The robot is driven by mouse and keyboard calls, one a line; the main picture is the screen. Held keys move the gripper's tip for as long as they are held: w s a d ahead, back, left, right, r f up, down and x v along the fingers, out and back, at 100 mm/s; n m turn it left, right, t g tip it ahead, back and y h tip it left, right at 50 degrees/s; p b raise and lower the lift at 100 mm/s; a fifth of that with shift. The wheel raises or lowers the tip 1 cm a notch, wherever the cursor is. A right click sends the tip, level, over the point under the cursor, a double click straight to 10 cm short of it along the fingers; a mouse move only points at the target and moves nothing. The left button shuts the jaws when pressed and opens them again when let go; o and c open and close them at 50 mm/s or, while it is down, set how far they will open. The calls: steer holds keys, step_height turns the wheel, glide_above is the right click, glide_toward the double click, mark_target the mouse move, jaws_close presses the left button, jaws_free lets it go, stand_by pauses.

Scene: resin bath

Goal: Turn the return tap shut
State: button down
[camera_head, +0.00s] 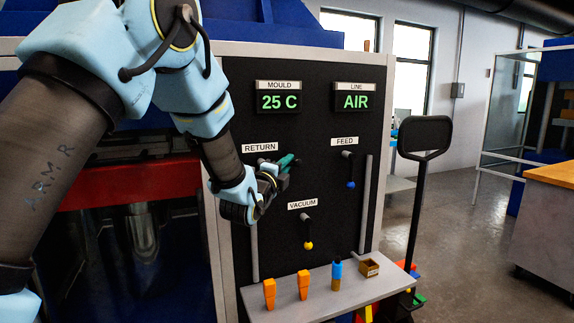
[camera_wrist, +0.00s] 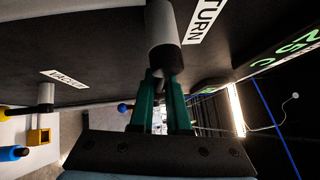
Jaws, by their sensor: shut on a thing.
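The return tap (camera_wrist: 163,25) is a grey cylinder standing out from the black panel (camera_head: 325,120), beside the RETURN label (camera_head: 260,147). My gripper (camera_head: 287,161) is in front of this tap in the head view and hides most of it. In the wrist view, its two green fingers (camera_wrist: 160,88) are shut on the return tap's lever just past the cylinder. The lever is mostly hidden between the fingers, so its exact angle cannot be told.
The feed tap (camera_head: 347,155) has a blue knob hanging down at the right. The vacuum tap (camera_head: 306,218) has a yellow knob hanging down below. A grey shelf (camera_head: 280,310) under the panel holds orange pieces, a blue-topped cylinder and a small box. Upright grey rails flank the taps.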

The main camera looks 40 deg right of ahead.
steer(key=shift+f, duration=0.15)
stand_by(0.3)
steer(key=w+a+f+m+y+p, duration=0.2)
steer(key=a+f+m+y+p, duration=0.2)
steer(key=m+y, duration=0.5)
steer(key=a+f+y, duration=0.1)
steer(key=y, duration=0.3)
steer(key=shift+a+f, duration=0.3)
stand_by(0.4)
steer(key=shift+w+a+f+m, duration=0.1)
steer(key=shift+f+m, duration=0.05)
steer(key=shift+m, duration=0.15)
steer(key=c, duration=0.9)
jaws_free()
